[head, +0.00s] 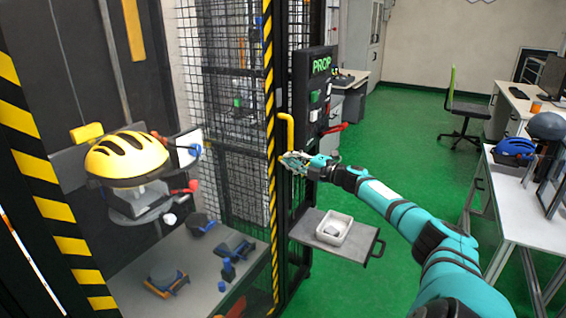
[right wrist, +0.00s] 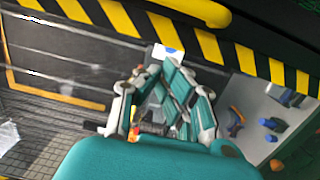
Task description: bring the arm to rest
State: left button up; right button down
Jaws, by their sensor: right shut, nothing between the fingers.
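My right arm (head: 400,212) is teal and black and reaches in from the lower right of the head view. Its gripper (head: 290,162) is beside the lower end of a yellow door handle (head: 289,122) on the tower's striped post. I cannot tell whether they touch. In the right wrist view the gripper (right wrist: 163,62) is shut, with nothing between its fingers. A yellow bar crosses the top of that view. My left gripper is not in view.
The drop tower holds a yellow helmet (head: 128,158) on a headform above a grey base with several clamps. A control box (head: 314,95) and a shelf (head: 312,236) with a white tray (head: 334,228) stand near my gripper. A white table (head: 532,210) is at the right. Green floor is open between.

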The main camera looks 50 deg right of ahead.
jog(key=s+d+b, duration=0.3)
jog(key=d, duration=0.4)
jog(key=s+a+f+m+g+h+p, duration=0.1)
jog(key=a+f+m+g+h, duration=0.15)
jog(key=f, duration=1.05)
jog(key=s+a+f+m+g+h, duration=0.1)
jog(key=a+f+m, duration=0.25)
jog(key=f, duration=0.95)
jog(key=s+a+f+m+g+h, duration=0.1)
jog(key=s+a+f+m+g, duration=0.25)
jog(key=f, duration=0.65)
jog(key=s+a+f+m, duration=0.2)
jog(key=s+a+f, duration=0.35)
jog(key=f, duration=0.55)
jog(key=s+a+f+m+g+p, duration=0.1)
jog(key=s+a+f+m+g, duration=0.3)
jog(key=s+a+f, duration=1.1)
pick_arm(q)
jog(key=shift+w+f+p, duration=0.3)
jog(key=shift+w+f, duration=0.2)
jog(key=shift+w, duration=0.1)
pick_arm(e)
jog(key=s+a+f+g+y, duration=0.1)
jog(key=s+a+f+g, duration=0.2)
jog(key=s+a, duration=0.6)
jog(key=s+a+f+m+g+y, duration=0.1)
jog(key=s+a+f+g, duration=0.2)
jog(key=s+a, duration=0.7)
jog(key=s+f, duration=0.1)
jog(key=s, duration=0.2)
